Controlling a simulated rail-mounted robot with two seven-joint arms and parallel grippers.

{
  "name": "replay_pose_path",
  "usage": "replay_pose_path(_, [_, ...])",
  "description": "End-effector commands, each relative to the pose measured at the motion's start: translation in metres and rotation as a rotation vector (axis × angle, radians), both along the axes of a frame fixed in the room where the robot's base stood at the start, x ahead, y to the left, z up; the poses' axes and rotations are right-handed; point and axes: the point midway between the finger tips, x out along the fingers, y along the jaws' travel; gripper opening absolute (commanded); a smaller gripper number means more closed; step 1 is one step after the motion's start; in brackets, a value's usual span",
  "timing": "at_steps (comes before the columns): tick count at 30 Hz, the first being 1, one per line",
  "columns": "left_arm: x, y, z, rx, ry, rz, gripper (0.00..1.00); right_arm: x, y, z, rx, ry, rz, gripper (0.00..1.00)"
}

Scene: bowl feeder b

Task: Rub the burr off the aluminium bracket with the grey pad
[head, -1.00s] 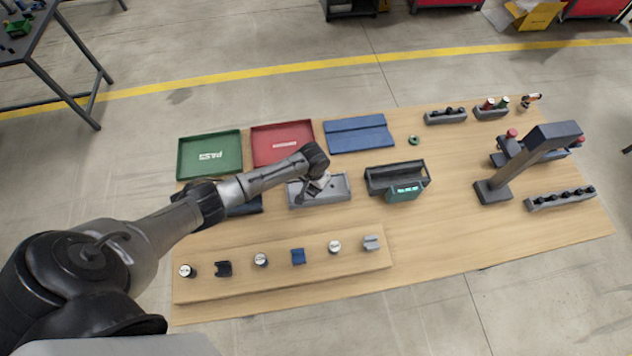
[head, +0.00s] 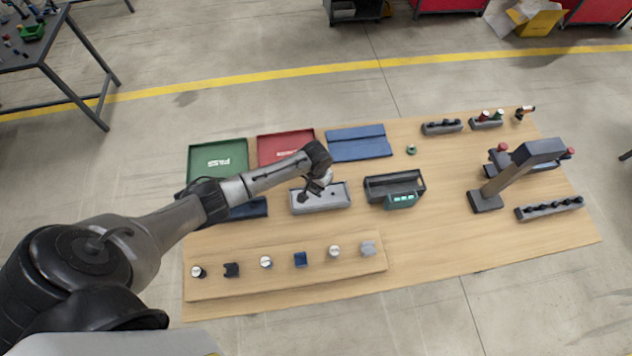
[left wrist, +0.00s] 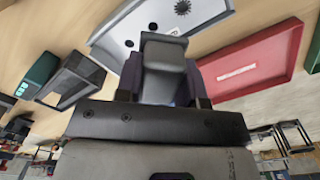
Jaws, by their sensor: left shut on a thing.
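My left gripper (left wrist: 165,85) is shut on a grey block (left wrist: 164,52) with a rounded, lighter end; I cannot tell for sure whether this is the grey pad. In the head view the left gripper (head: 318,188) is over a shallow light-grey tray (head: 335,202), partly hiding it. The tray (left wrist: 112,38) shows a dark jagged round spot and a smaller dark spot in the left wrist view. Contact between block and tray is unclear. A small light-grey slotted piece (head: 368,248), possibly the aluminium bracket, stands at the right end of the wooden board. My right gripper is not in view.
The wooden board (head: 290,284) carries a row of small parts at the front. Green (head: 218,152) and red (head: 285,140) trays and a blue mat (head: 358,147) lie behind. A dark open box (head: 393,184) is right of the grey tray. A dark stand (head: 487,200) is farther right.

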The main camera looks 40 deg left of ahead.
Motion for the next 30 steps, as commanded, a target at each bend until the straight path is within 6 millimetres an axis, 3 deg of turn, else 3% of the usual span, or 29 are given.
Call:
replay_pose_path(11, [0.0,0.0,0.002,0.0,0.0,0.0,0.08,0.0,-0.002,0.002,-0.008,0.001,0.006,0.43])
replay_pose_path(21, [0.0,0.0,0.027,0.0,0.0,0.0,0.08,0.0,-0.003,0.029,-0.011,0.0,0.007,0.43])
replay_pose_path(30, [0.0,0.001,0.051,0.0,-0.002,-0.001,0.08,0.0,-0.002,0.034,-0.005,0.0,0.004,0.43])
